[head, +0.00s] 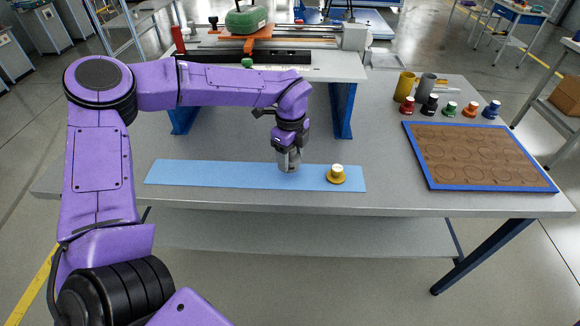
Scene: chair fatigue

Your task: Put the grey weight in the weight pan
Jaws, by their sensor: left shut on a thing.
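My left gripper (289,154) points down over the blue strip (215,174) on the table. It is shut on a small grey piece, which looks like the grey weight (289,165), at or just above the strip. The fingers hide part of it, and I cannot tell whether it touches the strip. I cannot make out for certain which thing is the weight pan. My right gripper is not in view.
A yellow weight with a white top (336,175) stands on the strip just right of the gripper. A blue-framed brown board (480,157) lies at right, with several small coloured weights and two cylinders behind it. A test rig (270,65) stands at the back.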

